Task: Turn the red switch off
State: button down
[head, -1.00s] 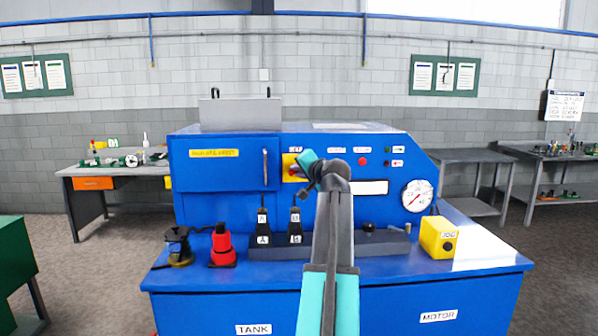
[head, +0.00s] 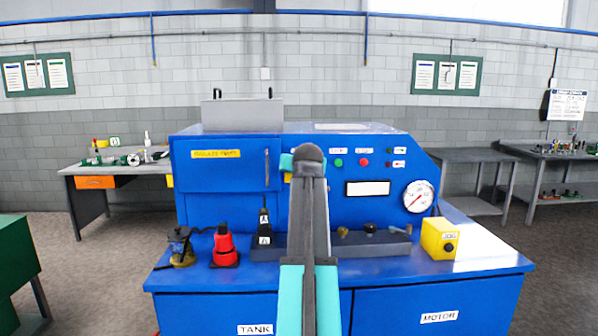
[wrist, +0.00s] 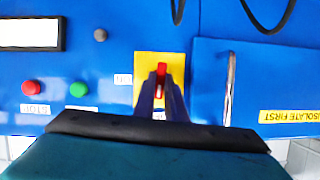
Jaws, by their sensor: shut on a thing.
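The red switch (wrist: 161,75) sits on a yellow plate (wrist: 146,66) on the blue panel in the wrist view. Its handle stands upright in that picture. My gripper (wrist: 161,90) is shut on the red switch, with a dark finger on each side of the handle. In the head view my arm hides the switch and fingers; only a sliver of the yellow plate (head: 287,178) shows.
A red button (wrist: 32,88) and a green button (wrist: 79,90) are left of the plate in the wrist view. A door handle (wrist: 230,88) is to its right. A yellow jog box (head: 439,238) and a red-and-black device (head: 224,246) stand on the bench.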

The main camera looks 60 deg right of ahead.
jog(key=shift+f+n+g, duration=0.15)
jog(key=shift+n+g, duration=0.15)
jog(key=shift+n, duration=0.1)
jog(key=c, duration=1.8)
grip_release()
jog(key=shift+a, duration=0.1)
jog(key=b+v, duration=0.2)
jog(key=v, duration=1.1)
jog(key=shift+s+a, duration=0.25)
jog(key=shift+a, duration=0.05)
jog(key=shift+r, duration=0.25)
